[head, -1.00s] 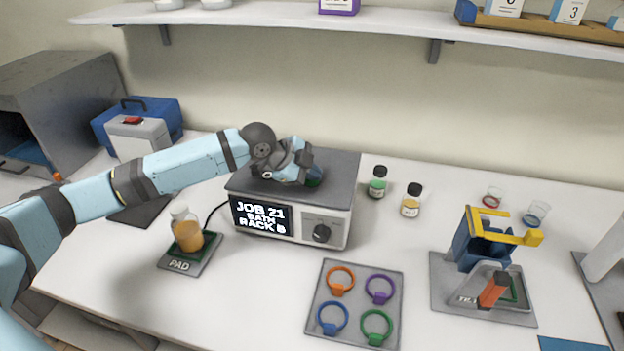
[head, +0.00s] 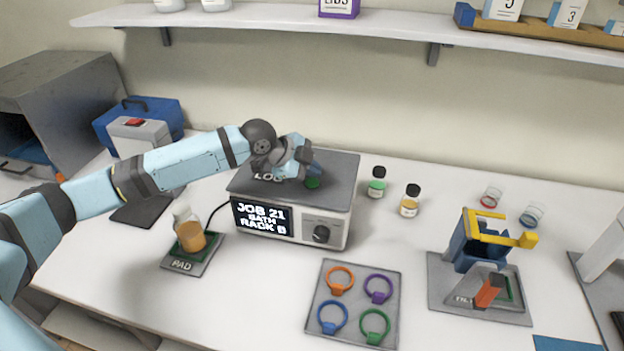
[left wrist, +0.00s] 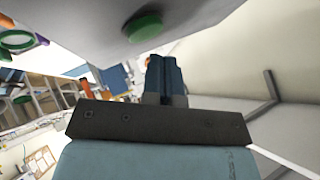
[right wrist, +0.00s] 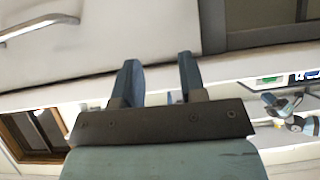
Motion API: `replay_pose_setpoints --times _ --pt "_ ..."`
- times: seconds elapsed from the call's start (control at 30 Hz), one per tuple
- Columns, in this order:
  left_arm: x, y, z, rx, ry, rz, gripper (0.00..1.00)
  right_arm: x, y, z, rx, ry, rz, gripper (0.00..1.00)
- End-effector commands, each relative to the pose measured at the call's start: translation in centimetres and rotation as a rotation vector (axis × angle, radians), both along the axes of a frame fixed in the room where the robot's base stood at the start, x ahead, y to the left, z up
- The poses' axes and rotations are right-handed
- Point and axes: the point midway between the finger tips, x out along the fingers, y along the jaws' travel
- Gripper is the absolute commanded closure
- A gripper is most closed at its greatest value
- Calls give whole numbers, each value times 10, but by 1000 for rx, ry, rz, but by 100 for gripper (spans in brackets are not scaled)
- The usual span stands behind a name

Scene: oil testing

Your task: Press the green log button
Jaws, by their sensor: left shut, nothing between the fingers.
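The green log button (head: 313,183) sits on the dark grey top of the instrument box (head: 330,200), beside the partly hidden LOG lettering (head: 268,177). In the left wrist view the green button (left wrist: 143,28) shows whole on the grey top. My left gripper (head: 316,168) is shut and empty, just above and behind the button. Its closed blue fingers (left wrist: 164,72) appear apart from the button. My right gripper (right wrist: 159,75) is open and empty in its wrist view, near a pale drawer front; it is not in the head view.
A jar of amber liquid (head: 189,230) stands on the pad (head: 190,262) left of the box. Two small bottles (head: 377,182) (head: 410,200) stand to the right. A tray of coloured rings (head: 352,303) lies in front. A shelf (head: 380,22) runs above.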

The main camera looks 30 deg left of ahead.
Motion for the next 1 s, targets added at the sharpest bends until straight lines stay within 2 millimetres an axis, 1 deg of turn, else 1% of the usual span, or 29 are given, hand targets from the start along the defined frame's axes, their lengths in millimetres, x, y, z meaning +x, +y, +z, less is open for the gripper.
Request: replay_pose_setpoints --times 0.17,0.27,0.6,0.67,0.77,1.0 --pt "0 0 3 0 0 0 100 0 0 2 0 1 0 62" --pt "0 0 11 0 0 0 100 0 0 9 -1 3 0 62" --pt "0 0 46 -1 0 -1 100 -1 -1 41 -2 4 -1 62" --pt "0 0 50 -1 0 -1 100 -1 0 45 -2 4 -1 62" --pt "0 0 52 -1 0 -1 100 0 0 48 -1 1 -1 62" --pt "0 0 50 0 0 0 100 0 0 47 -1 0 -1 62"
